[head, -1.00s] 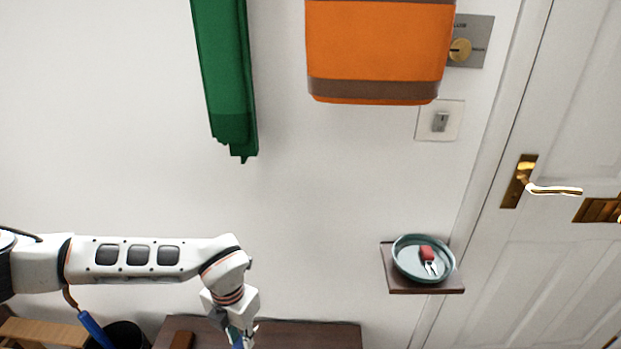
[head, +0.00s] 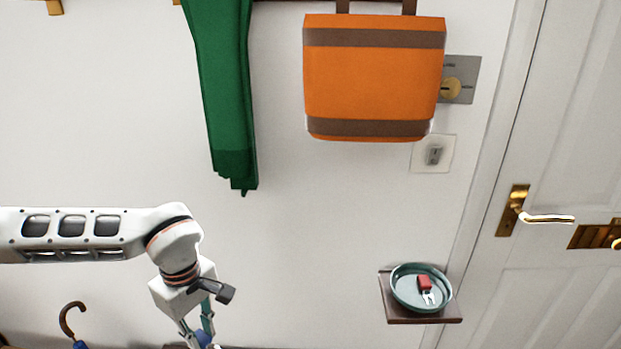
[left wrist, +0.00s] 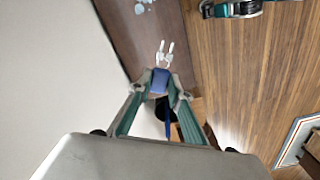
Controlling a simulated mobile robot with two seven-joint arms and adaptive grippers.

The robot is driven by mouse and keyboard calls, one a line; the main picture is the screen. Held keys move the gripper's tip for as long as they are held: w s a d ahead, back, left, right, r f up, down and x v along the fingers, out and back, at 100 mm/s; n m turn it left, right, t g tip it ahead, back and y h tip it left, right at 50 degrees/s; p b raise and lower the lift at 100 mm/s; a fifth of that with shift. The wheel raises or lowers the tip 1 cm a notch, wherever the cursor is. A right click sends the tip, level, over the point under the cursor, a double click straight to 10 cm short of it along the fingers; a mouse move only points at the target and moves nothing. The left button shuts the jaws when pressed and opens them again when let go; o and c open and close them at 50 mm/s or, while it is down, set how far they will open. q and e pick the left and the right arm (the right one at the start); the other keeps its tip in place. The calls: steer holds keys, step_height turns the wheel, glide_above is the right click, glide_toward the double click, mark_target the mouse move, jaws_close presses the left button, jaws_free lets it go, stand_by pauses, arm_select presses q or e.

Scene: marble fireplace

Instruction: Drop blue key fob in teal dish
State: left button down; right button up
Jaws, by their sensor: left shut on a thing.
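The blue key fob (left wrist: 161,80) is between the fingertips of my left gripper (left wrist: 162,84) in the left wrist view, with its pale keys (left wrist: 165,54) sticking out past the tips. In the head view my left gripper (head: 198,335) is at the bottom edge, shut on the fob (head: 205,338), which is partly cut off. The teal dish (head: 396,297) sits on a small brown wall shelf, well to the right of the gripper. A red fob with keys (head: 425,287) lies in the dish. My right gripper is not in view.
The brown wall shelf (head: 395,315) is beside the white door (head: 560,290) with a brass handle. An orange bag (head: 375,80) and green scarf (head: 228,110) hang above. An umbrella handle (head: 72,318) shows at lower left. The wall between gripper and shelf is clear.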

arm_select(q)
step_height(320, 180, up, 7)
steer(key=s+a+m, duration=0.1)
steer(key=a+m, duration=0.1)
steer(key=m, duration=0.9)
steer(key=shift+s+a+m+p, duration=0.3)
steer(key=shift+s+a+p, duration=0.05)
steer(key=shift+s+p, duration=0.1)
